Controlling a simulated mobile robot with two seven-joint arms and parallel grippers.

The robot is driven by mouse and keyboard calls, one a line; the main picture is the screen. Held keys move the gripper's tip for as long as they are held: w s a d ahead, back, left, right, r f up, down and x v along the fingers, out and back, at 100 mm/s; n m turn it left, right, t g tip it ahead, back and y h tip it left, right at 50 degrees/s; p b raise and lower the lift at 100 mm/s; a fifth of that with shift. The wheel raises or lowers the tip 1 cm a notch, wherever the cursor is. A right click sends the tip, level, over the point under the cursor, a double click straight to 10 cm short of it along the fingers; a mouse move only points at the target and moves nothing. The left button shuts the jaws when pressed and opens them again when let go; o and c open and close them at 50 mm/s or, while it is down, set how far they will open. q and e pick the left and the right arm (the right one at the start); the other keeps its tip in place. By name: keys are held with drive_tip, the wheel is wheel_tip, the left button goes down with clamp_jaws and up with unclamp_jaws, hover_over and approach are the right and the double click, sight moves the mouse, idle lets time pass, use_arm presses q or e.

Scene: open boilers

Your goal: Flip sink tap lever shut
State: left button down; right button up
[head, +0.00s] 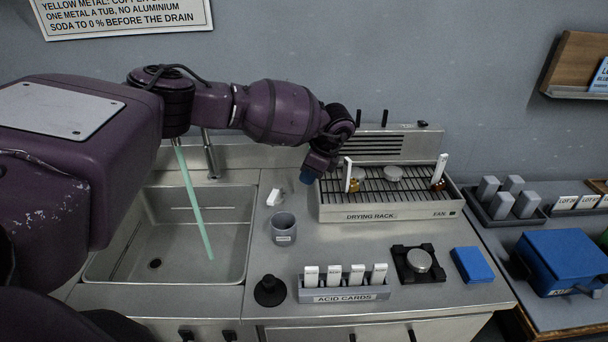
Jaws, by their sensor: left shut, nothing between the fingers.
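The sink tap (211,160) stands as a grey metal post behind the basin, and its upper part is hidden behind my left arm. I cannot make out its lever. A straight pale green streak (194,205), apparently running water, slants down from behind my arm into the steel sink (225,270). My left gripper (307,179) points down beside the left end of the drying rack, well to the right of the tap. It is shut and empty. My right gripper is not in view.
The drying rack (370,213) stands right of the sink. A grey cup (284,229), a black knobbed object (269,291), the acid cards holder (345,295), a small scale (419,262) and a blue block (473,265) occupy the counter. The sink basin is otherwise clear.

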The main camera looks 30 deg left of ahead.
sight(275, 196)
use_arm(q)
drive_tip(key=x, duration=0.7)
drive_tip(key=shift+a+f, duration=0.1)
drive_tip(key=shift+f, duration=0.15)
drive_tip(key=a, duration=0.1)
drive_tip(key=s+a+p, duration=0.1)
drive_tip(key=a, duration=0.1)
drive_tip(key=shift+a, duration=0.45)
